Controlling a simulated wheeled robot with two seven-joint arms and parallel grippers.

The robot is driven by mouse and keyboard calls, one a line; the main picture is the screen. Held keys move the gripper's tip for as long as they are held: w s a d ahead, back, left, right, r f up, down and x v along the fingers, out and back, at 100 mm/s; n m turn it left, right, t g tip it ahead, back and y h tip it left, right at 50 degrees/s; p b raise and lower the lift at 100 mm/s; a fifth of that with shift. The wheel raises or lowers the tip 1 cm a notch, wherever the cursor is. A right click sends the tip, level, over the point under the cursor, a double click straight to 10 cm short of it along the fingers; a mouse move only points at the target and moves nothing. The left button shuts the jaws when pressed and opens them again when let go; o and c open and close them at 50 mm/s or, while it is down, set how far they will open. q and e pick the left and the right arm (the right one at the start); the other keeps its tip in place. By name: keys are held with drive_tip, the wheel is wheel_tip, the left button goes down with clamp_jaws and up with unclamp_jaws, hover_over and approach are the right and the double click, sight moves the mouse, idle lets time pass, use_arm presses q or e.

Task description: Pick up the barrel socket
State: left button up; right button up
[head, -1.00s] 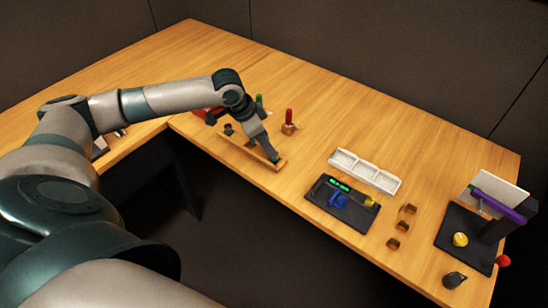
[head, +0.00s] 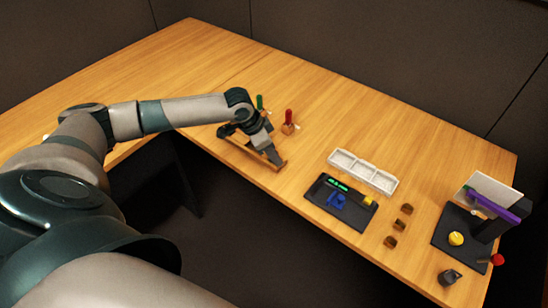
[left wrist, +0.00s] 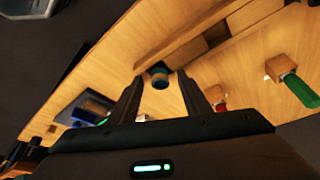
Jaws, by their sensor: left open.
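A short dark cylinder with a teal rim, which looks like the barrel socket (left wrist: 160,76), shows in the left wrist view. It sits by the wooden rack (left wrist: 200,50), between my left gripper's two fingertips (left wrist: 159,78). The fingers are apart, one on each side of it, and I cannot tell whether they touch it. In the head view my left gripper (head: 274,157) points down at the right end of the wooden rack (head: 243,152). The socket is not clear there, hidden by the gripper. My right gripper is not in view.
Red-handled (head: 288,118) and green-handled (head: 260,102) tools stand behind the rack. To the right are a white divided tray (head: 363,171), a dark panel (head: 330,207), several small brown blocks (head: 405,209) and a dark stand with a purple bar (head: 496,206). The table's front edge is close.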

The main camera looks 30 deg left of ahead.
use_arm(q)
clamp_jaws()
drive_tip(key=shift+w+r+b, duration=0.1)
drive_tip(key=shift+r+b, duration=0.2)
drive_tip(key=shift+r, duration=0.25)
drive_tip(key=r, duration=0.1)
drive_tip(key=d+r+b, duration=0.1)
drive_tip(key=r, duration=0.1)
drive_tip(key=shift+r, duration=0.15)
drive_tip(key=d+r+b, duration=0.2)
drive_tip(key=d+r, duration=0.4)
drive_tip(key=d, duration=0.4)
drive_tip(key=shift+s+d+r+b, duration=0.3)
drive_tip(key=shift+s+d+b, duration=0.05)
